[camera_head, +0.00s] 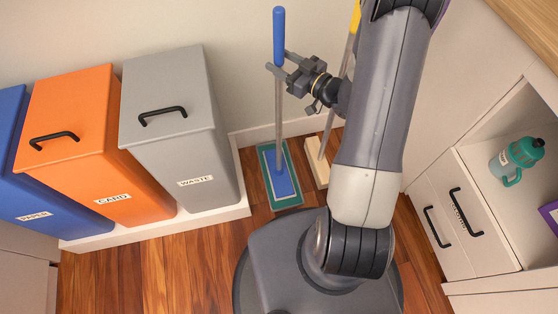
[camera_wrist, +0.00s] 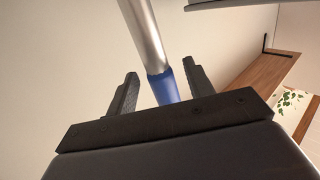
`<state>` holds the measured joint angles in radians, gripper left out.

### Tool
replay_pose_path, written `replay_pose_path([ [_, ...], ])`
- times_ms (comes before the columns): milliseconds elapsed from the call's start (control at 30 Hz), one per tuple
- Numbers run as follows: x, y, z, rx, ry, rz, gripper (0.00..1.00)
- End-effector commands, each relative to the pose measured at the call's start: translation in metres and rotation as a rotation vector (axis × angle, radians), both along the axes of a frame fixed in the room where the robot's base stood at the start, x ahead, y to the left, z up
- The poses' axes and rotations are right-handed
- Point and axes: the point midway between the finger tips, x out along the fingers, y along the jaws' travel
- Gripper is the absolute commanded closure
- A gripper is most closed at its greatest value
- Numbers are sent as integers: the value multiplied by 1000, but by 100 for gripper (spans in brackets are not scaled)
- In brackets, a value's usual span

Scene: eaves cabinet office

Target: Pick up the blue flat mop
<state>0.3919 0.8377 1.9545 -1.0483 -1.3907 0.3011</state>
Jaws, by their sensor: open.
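The blue flat mop stands upright by the back wall, with a blue grip (camera_head: 279,35) on a grey pole (camera_head: 279,115) and a flat blue head with a teal edge (camera_head: 282,182) on the floor. My gripper (camera_head: 279,61) is open at the lower end of the blue grip. In the wrist view, the pole (camera_wrist: 143,35) and blue grip (camera_wrist: 163,88) show between my two fingers (camera_wrist: 160,85), with a gap visible on each side. Whether the grip lies fully between the fingertips is hard to tell.
A yellow-handled tool (camera_head: 355,17) with a pale wooden head (camera_head: 317,174) stands close right of the mop, partly behind my arm. Blue (camera_head: 50,200), orange (camera_head: 85,150) and grey (camera_head: 170,120) bins stand left. A cabinet (camera_head: 435,200) with a teal bottle (camera_head: 512,160) is right.

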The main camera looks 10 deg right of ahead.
Motion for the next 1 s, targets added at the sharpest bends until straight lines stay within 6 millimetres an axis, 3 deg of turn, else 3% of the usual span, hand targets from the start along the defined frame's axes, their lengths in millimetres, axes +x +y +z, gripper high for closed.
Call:
replay_pose_path([
  [133,11,8,0,0,0,1,50],
  [367,12,8,0,1,1,-1,50],
  [1000,12,8,1,0,-2,-1,98],
])
